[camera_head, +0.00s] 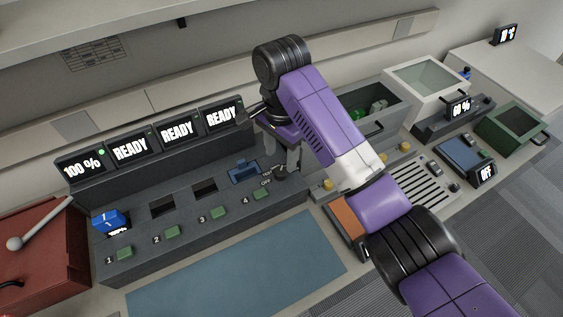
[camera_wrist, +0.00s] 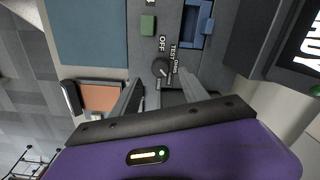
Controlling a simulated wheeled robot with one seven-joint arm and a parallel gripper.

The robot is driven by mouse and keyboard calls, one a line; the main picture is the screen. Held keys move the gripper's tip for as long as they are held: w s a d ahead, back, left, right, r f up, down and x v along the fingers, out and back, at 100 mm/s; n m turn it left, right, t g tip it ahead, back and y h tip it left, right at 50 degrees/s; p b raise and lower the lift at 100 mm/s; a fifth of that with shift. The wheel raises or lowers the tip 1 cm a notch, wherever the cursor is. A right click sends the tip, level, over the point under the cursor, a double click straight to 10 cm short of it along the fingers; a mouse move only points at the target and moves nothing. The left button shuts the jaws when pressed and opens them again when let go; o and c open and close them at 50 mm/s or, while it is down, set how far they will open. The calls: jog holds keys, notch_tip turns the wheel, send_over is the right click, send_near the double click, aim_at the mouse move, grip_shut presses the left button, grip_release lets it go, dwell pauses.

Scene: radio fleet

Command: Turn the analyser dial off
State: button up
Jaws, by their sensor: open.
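The analyser dial (camera_head: 280,173) is a small dark knob at the right end of the dark grey charger console (camera_head: 120,262). In the wrist view the dial (camera_wrist: 160,68) sits beside the labels OFF and TEST and a third label that is hard to read. I cannot tell which label its pointer faces. My gripper (camera_head: 284,156) is over the dial, fingers pointing down. In the wrist view my gripper (camera_wrist: 160,90) is open, with one finger on each side below the dial; contact is not clear.
Screens reading 100 % (camera_head: 82,167) and READY (camera_head: 130,149) line the console's back. A blue battery (camera_head: 109,220) stands in the first bay. Green buttons (camera_head: 172,232) run along the front. A blue mat (camera_head: 235,270) lies clear in front; a red box (camera_head: 35,255) is left.

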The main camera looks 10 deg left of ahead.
aim_at(281, 170)
notch_tip(281, 170, down, 6)
jog(key=shift+r+p, duration=0.15)
jog(key=shift+p, duration=0.2)
jog(key=shift+c, duration=0.4)
grip_shut()
